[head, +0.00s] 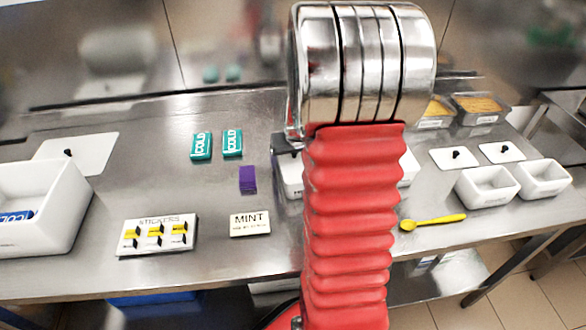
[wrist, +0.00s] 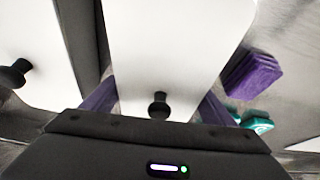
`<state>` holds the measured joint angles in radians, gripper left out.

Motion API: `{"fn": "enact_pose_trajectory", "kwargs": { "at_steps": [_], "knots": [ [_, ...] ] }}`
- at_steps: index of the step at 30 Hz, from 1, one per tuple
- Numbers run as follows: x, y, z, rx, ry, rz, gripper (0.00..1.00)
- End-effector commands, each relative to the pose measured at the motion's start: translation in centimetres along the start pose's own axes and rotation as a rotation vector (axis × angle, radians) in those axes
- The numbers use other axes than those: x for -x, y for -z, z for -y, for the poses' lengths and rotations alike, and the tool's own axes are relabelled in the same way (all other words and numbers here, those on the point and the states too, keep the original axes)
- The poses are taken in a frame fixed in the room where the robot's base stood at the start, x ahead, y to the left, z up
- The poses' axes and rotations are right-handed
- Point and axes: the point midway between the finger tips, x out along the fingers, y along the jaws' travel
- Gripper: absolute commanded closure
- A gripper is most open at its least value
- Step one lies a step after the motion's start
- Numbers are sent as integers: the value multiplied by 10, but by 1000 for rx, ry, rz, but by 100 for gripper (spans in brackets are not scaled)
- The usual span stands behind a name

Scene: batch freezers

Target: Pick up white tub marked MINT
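A white tub (head: 290,183) stands on the steel counter, mostly hidden behind my red arm in the head view. A white plate marked MINT (head: 250,223) lies in front of it. In the wrist view, a white lidded top (wrist: 180,45) with a black knob fills the middle; no marking shows on it. My gripper (wrist: 159,101) has its purple fingers spread at either side of this white piece. Their tips are partly hidden by it, so whether they press on it is unclear.
A purple block (head: 247,180) and two teal COLD packs (head: 201,145) lie left of the tub. A stickers board (head: 157,235) and a large white bin (head: 40,208) are further left. Two open white tubs (head: 487,187), loose lids (head: 455,157) and a yellow spoon (head: 433,221) are right.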

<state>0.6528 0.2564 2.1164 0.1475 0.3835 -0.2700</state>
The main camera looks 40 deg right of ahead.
Motion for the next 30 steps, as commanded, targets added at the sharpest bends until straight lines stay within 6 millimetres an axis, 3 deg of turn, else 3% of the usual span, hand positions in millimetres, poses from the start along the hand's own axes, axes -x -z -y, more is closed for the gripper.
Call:
{"fn": "enact_pose_trajectory", "kwargs": {
  "at_steps": [19,30],
  "knots": [
    [0,0,1,1,1,0,67],
    [4,3,0,1,0,-4,68]
  ]
}}
